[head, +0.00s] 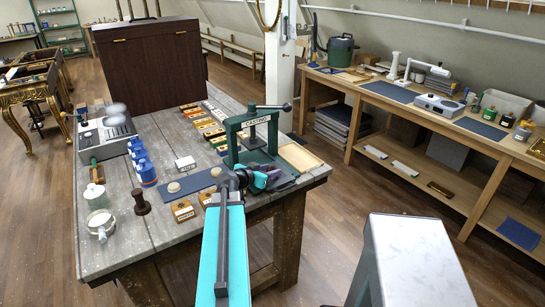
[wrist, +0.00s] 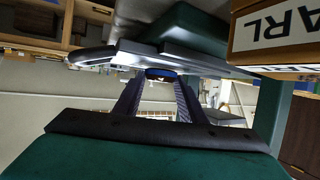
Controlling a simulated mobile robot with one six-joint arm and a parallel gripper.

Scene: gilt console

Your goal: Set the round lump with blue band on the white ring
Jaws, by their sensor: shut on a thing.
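In the head view my gripper (head: 266,180) reaches in beside the green press (head: 240,140) at the right end of the grey wooden table. In the wrist view my gripper (wrist: 160,85) has its two dark fingers closed in on a small dark thing with a blue band, the round lump (wrist: 160,73); only a thin part of it shows. In the head view I cannot make out the lump at the fingers. Two pale round lumps sit on the blue mat (head: 195,182). I cannot pick out the white ring with certainty in either view.
Small labelled wooden boxes (head: 183,210) stand in front of the blue mat. A box with large letters (wrist: 275,40) is close at the upper right in the wrist view. Blue bottles (head: 146,172), a dark turned piece (head: 141,202) and a glass jar (head: 101,223) stand at left.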

